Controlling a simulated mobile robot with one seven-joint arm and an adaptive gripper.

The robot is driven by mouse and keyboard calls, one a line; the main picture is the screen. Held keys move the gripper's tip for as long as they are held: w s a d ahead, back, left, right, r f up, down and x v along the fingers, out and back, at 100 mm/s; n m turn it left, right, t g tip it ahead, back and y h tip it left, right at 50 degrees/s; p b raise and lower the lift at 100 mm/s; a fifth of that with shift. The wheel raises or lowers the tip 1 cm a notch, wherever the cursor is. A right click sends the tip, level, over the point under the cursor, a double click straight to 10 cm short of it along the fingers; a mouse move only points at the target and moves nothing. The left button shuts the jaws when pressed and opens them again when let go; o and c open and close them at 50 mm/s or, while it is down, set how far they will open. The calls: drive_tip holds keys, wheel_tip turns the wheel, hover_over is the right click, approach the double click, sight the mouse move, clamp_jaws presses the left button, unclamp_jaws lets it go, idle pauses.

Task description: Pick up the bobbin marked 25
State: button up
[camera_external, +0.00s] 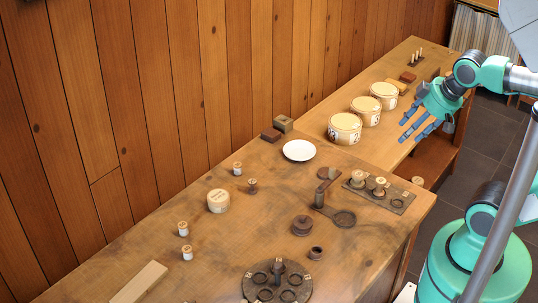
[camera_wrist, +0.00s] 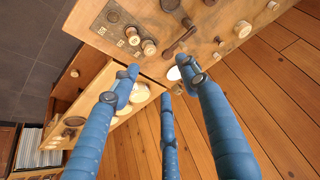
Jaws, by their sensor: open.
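No marking of 25 is legible in either view, so I cannot tell which bobbin carries it. In the external view, small pale-topped bobbins stand on the near table: one at the back (camera_external: 237,168), one at the left (camera_external: 183,229) and one just in front of it (camera_external: 187,252). A small dark spool (camera_external: 252,185) is near the back one. Pale-topped spools (camera_external: 357,179) also stand on a dark board (camera_external: 398,204) at the right; spools on it show in the wrist view (camera_wrist: 149,47). My gripper (camera_external: 411,131) is open and empty, above the far table's right edge, apart from every bobbin.
Three round cream tubs (camera_external: 345,128) stand on the far table.

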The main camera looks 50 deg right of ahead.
drive_tip(key=shift+w+r, duration=0.1)
drive_tip(key=w+a+r+n+g+p, duration=0.1)
drive_tip(key=w+r+p, duration=0.1)
drive_tip(key=w, duration=0.4)
drive_tip(key=w+a+r+p, duration=0.2)
drive_tip(key=w, duration=0.4)
drive_tip(key=n+g+p, duration=0.4)
drive_tip(key=g+p, duration=0.1)
drive_tip(key=p, duration=0.6)
hover_over(253, 181)
wheel_tip(253, 181, down, 21)
drive_tip(key=shift+a+r, duration=0.1)
drive_tip(key=shift+r, duration=0.05)
drive_tip(key=shift+f, duration=4.25)
